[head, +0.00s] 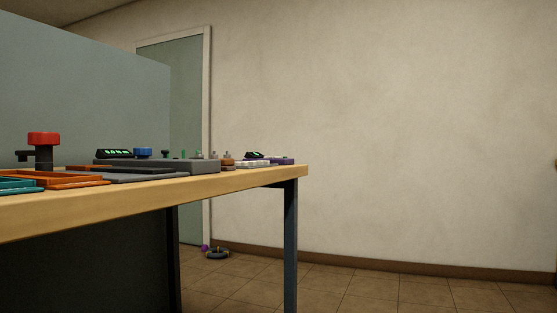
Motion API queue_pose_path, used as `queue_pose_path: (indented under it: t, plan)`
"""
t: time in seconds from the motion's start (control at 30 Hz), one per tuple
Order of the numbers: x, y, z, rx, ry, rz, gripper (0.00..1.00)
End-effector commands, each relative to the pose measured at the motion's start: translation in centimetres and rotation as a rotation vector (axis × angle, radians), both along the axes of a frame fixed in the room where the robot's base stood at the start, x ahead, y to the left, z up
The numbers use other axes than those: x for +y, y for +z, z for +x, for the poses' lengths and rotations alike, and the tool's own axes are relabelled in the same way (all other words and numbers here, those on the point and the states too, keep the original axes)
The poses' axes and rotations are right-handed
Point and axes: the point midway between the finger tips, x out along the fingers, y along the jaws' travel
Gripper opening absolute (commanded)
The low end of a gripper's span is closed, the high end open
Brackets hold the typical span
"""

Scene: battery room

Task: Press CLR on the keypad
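The keypad cannot be made out with certainty, and no CLR label is readable. A small low group of pale pieces (252,164) lies near the right end of the workbench (240,178), with a purple piece (286,161) beside it. A small dark display with green marks (255,155) stands just behind them. The bench top is seen almost edge-on, so any key faces are hidden. My gripper is not in view.
On the bench are a red-topped black device (43,140), an orange tray (75,180), a teal tray (18,184), a grey box (205,166), a green-lit display (115,153) and a blue knob (143,152). A ring-shaped object (217,253) lies on the floor. Floor to the right is clear.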

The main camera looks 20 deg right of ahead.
Motion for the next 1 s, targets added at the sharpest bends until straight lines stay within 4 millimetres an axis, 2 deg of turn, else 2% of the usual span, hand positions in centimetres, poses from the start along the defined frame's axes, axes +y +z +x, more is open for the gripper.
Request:
queue_pose_path:
  t: [0.7,1.0]
  plan:
    - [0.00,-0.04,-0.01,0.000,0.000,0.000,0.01]
    - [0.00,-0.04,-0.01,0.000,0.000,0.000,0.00]
